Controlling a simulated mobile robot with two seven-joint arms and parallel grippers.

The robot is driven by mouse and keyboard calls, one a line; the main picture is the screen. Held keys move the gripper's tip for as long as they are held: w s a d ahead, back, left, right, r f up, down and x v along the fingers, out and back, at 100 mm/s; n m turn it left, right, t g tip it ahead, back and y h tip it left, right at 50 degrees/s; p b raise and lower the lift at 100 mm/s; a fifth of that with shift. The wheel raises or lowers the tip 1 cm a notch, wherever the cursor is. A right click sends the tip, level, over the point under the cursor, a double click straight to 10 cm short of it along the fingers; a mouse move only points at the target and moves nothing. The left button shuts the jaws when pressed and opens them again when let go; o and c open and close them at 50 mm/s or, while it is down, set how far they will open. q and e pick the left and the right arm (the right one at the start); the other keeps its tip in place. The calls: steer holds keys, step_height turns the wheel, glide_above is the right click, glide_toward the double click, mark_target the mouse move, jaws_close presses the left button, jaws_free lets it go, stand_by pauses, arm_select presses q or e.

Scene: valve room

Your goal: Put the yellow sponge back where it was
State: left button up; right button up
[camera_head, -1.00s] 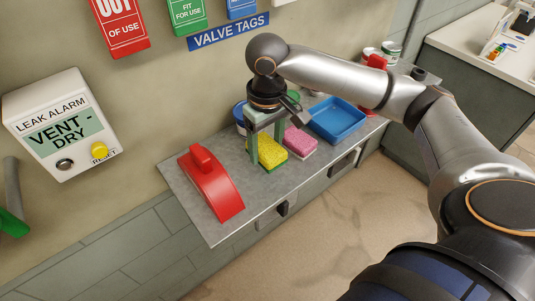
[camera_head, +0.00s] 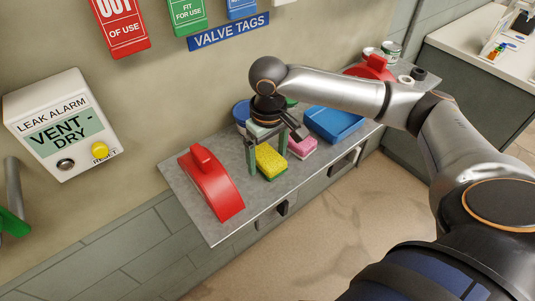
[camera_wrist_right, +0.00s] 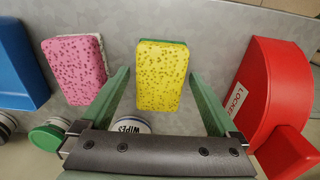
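The yellow sponge (camera_head: 270,161) lies on the grey shelf (camera_head: 226,232), between a red cover and a pink sponge (camera_head: 303,147). It also shows in the right wrist view (camera_wrist_right: 161,75), yellow face up with a green underside edge. My right gripper (camera_head: 267,163) is above the shelf with its fingers on either side of the yellow sponge. In the right wrist view, the fingers (camera_wrist_right: 158,76) are open, with narrow gaps to the sponge. My left gripper is not in view.
The red cover (camera_head: 211,184) stands close on the left. A blue tray (camera_head: 335,123) lies beyond the pink sponge. Another red cover (camera_head: 371,68) is farther along the shelf.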

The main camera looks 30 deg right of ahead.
mark_target(268, 157)
steer(key=shift+r, duration=0.1)
step_height(268, 157, up, 12)
stand_by(0.6)
steer(key=shift+s, duration=0.1)
